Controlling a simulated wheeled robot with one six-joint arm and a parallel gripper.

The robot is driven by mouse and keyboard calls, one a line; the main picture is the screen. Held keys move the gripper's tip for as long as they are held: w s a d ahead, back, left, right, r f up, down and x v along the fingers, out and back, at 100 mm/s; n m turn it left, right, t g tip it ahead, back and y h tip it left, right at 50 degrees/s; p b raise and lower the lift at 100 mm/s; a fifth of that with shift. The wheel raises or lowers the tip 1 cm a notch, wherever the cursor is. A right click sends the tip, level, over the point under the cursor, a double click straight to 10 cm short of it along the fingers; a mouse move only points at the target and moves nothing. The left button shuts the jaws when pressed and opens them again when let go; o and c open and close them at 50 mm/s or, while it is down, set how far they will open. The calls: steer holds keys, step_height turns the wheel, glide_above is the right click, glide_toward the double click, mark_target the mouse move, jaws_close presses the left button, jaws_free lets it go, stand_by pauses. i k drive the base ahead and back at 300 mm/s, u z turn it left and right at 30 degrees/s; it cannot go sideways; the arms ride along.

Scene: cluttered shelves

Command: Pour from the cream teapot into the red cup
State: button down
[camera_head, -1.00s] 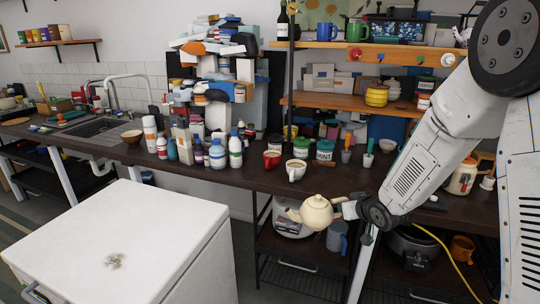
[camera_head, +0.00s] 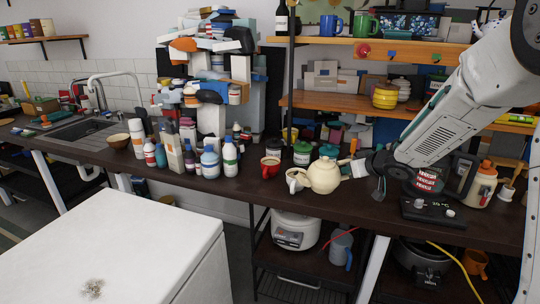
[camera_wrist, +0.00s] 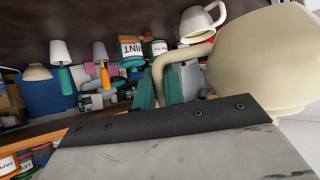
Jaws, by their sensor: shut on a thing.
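The cream teapot (camera_head: 323,177) is near the front of the dark counter, roughly upright, with its spout to the left. My gripper (camera_head: 357,169) is shut on its handle, on the right side. The wrist view shows the teapot body (camera_wrist: 262,62) at the right edge and its curved handle at my gripper's fingers (camera_wrist: 168,88). The red cup (camera_head: 270,167) stands upright on the counter, left of the teapot and apart from it. A white cup (camera_head: 293,181) is between them, close to the spout, which partly overlaps it. I cannot see inside the red cup.
Green-lidded jars (camera_head: 302,153) stand behind the cups. Several bottles (camera_head: 210,162) are left of the red cup. A scale (camera_head: 427,210) and a jar (camera_head: 482,186) are on the right. A white box-like surface (camera_head: 130,255) fills the lower left foreground.

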mark_target(269, 169)
steer(key=i, duration=1.1)
